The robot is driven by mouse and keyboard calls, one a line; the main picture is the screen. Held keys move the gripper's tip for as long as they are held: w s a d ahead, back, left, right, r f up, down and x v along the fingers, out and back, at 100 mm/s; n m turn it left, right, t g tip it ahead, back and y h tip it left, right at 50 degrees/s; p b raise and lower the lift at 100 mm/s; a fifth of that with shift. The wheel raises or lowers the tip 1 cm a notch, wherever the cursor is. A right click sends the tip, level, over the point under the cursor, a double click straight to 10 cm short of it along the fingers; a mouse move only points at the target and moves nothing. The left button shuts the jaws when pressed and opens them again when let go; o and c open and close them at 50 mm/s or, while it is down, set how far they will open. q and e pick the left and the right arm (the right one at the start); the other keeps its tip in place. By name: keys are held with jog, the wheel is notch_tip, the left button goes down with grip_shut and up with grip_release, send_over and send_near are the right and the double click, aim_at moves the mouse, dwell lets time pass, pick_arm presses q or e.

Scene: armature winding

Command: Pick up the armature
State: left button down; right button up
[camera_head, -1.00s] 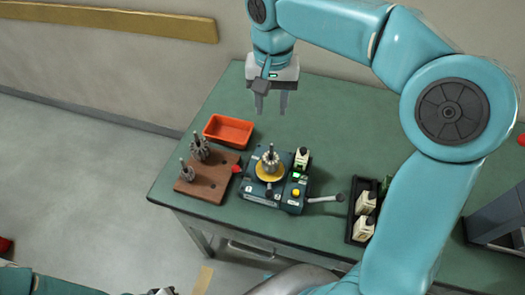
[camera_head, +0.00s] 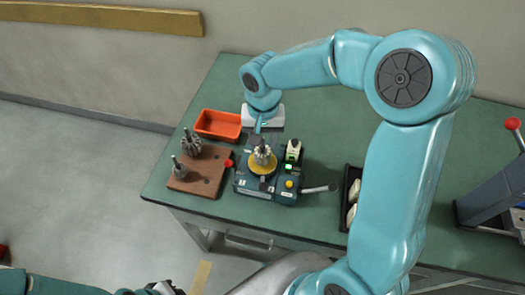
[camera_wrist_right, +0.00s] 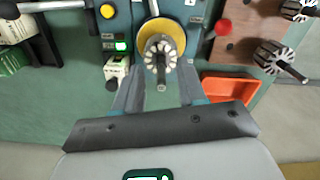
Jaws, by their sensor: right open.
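An armature (camera_head: 263,155), a grey slotted core on a shaft, stands upright on the yellow disc (camera_head: 262,168) of a dark winding machine (camera_head: 245,185). Two more armatures (camera_head: 191,143) (camera_head: 178,168) stand in a brown block (camera_head: 207,180) to its left.
An orange tray (camera_head: 218,124) lies behind the brown block. The machine has a lit green display, a yellow button and a lever (camera_head: 320,189) on its right. A black tray (camera_head: 350,185) with pale items and a grey device (camera_head: 490,190) stand further right. The table's back is clear.

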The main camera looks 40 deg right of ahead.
jog(key=shift+d+f, duration=0.1)
jog(key=shift+f, duration=0.55)
jog(key=shift+w+f, duration=0.15)
jog(key=shift+f, duration=0.15)
jog(key=shift+c, duration=1.3)
grip_shut()
